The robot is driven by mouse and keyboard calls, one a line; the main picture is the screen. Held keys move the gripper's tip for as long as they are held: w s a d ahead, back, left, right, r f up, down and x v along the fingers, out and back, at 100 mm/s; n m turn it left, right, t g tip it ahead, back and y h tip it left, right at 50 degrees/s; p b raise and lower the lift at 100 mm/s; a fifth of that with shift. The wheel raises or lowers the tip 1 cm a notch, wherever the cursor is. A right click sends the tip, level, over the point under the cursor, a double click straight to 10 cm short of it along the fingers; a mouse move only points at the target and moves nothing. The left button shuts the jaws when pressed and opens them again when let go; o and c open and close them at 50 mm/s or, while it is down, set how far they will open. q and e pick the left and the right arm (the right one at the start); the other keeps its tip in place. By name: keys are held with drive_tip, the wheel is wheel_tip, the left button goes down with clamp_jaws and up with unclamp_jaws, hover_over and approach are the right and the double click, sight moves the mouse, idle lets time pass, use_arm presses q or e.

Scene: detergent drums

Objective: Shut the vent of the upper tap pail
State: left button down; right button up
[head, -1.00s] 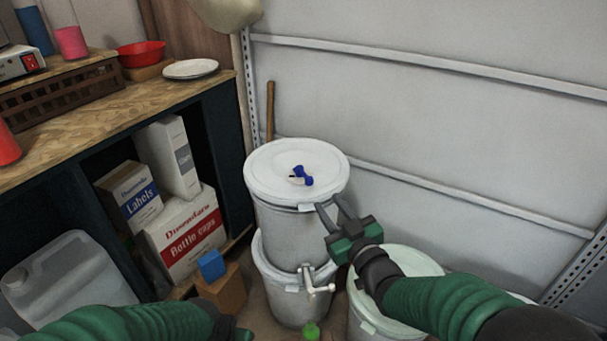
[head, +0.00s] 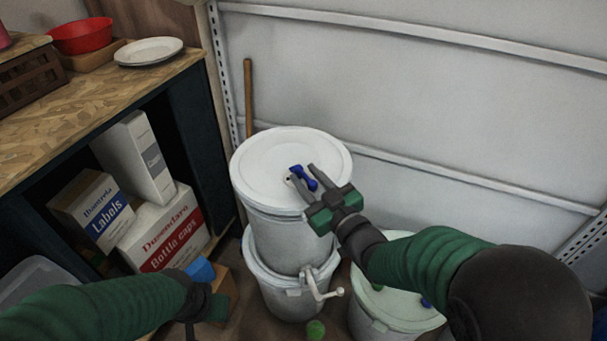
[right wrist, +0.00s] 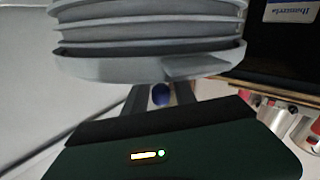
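The upper tap pail (head: 285,228) is white, lidded and stacked on a lower white pail (head: 285,297). Its vent (head: 306,178), with a blue lever, is on the lid (head: 262,160). My right gripper (head: 303,174) is over the lid with its fingers apart, one on either side of the vent. In the right wrist view the blue vent end (right wrist: 161,95) shows between the two fingers (right wrist: 158,101); whether they touch it I cannot tell. My left gripper (head: 212,306) is at lower left, low beside a cardboard box; its fingers are not clear.
A white tap (head: 322,290) sticks out near where the pails meet. Another lidded pail (head: 372,318) stands at right, partly under my right arm. A shelf with boxes (head: 165,228) is at left. The wall (head: 420,110) is close behind; a wooden handle (head: 249,95) leans there.

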drive_tip(key=shift+d, duration=0.15)
drive_tip(key=c, duration=0.5)
clamp_jaws()
drive_tip(key=shift+a, duration=0.25)
drive_tip(key=shift+r, duration=0.15)
